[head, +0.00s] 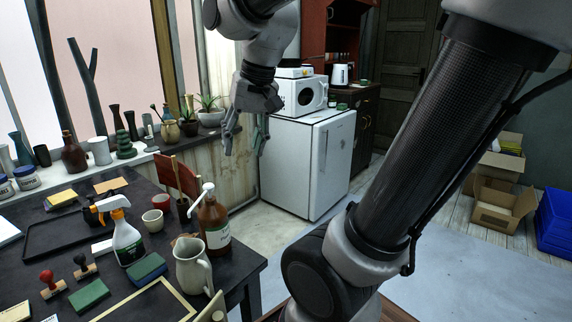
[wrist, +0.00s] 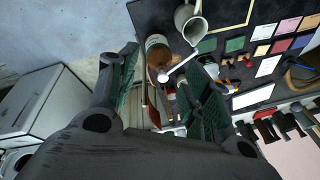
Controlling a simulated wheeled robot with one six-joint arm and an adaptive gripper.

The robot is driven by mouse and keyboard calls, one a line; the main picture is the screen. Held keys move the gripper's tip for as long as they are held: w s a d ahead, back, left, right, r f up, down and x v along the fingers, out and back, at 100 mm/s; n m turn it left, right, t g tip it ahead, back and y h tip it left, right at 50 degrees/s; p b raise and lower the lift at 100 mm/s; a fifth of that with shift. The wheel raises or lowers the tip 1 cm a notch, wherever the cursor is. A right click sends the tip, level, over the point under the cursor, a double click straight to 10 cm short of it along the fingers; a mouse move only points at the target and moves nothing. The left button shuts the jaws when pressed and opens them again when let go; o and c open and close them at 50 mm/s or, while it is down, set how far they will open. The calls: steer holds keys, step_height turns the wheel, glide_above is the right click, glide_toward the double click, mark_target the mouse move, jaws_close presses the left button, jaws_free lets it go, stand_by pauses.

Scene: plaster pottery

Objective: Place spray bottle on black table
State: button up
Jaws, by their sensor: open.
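The spray bottle (head: 128,242), white with an orange and black trigger head, stands upright on the black table (head: 236,268), left of the brown pump bottle. In the wrist view, it seems to show partly behind the right finger. My gripper (head: 245,138) hangs in the air beyond the table's far right corner, up and to the right of the spray bottle and well apart from it. Its two fingers are spread with nothing held between them. In the wrist view, the gripper (wrist: 160,70) also shows its fingers wide apart, with the table beyond.
A brown pump bottle (head: 213,222) and a cream jug (head: 193,267) stand near the table's right edge. Stamps, sponges, cups and a dark tray (head: 65,232) crowd the table. A white fridge (head: 308,165) with a microwave (head: 302,95) stands behind my gripper. Floor between is clear.

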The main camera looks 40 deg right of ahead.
steer(key=s+d+f+n, duration=0.1)
steer(key=s+d+n, duration=0.1)
steer(key=s, duration=0.2)
steer(key=s+d+f+n+t+h, duration=0.1)
steer(key=s+d+f, duration=0.1)
steer(key=s, duration=0.3)
steer(key=shift+s+f+n, duration=0.2)
steer(key=shift+f+n, duration=0.05)
steer(key=shift+n, duration=0.15)
